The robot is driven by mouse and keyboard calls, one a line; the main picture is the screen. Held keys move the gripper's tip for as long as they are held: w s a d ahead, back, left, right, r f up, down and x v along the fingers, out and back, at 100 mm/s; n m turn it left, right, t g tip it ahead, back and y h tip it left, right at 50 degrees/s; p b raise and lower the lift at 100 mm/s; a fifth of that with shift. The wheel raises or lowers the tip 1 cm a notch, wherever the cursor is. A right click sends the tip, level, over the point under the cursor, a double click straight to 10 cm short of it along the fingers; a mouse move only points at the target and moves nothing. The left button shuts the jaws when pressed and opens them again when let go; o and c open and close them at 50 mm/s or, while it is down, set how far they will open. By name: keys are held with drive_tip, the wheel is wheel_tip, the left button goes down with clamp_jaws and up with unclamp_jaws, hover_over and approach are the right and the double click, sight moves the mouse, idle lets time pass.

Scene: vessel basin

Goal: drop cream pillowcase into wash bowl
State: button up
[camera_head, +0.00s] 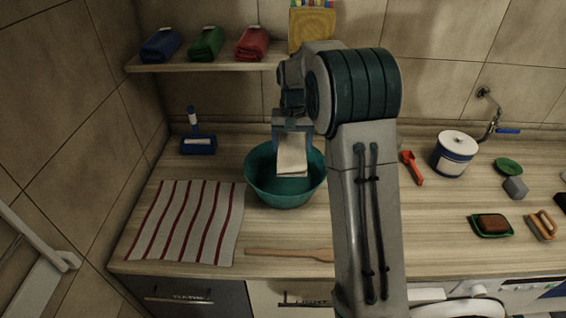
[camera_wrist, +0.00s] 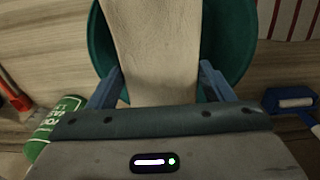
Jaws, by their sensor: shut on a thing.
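The cream pillowcase (camera_head: 292,155) hangs from my gripper (camera_head: 292,128) over the teal wash bowl (camera_head: 262,191). In the head view its lower end overlaps the bowl's inside; I cannot tell whether it touches the bottom. In the wrist view the pillowcase (camera_wrist: 152,45) hangs between the two blue fingers of my gripper (camera_wrist: 160,85), which is shut on it. The bowl (camera_wrist: 228,50) shows on both sides of the cloth. Part of the bowl's right side is close to my arm in the head view.
A striped towel (camera_head: 188,222) lies left of the bowl, and a wooden stick (camera_head: 290,253) lies in front. A shelf (camera_head: 200,66) with rolled cloths is above. A blue-handled tool (camera_head: 197,143) and a white tub (camera_head: 455,152) stand on the counter.

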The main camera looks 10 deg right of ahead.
drive_tip(key=shift+w, duration=0.4)
wheel_tip(320, 180, down, 6)
drive_tip(key=b, duration=0.4)
drive_tip(key=shift+s, duration=0.1)
drive_tip(key=o, duration=1.2)
wheel_tip(320, 180, up, 14)
drive_tip(key=shift+b, duration=0.85)
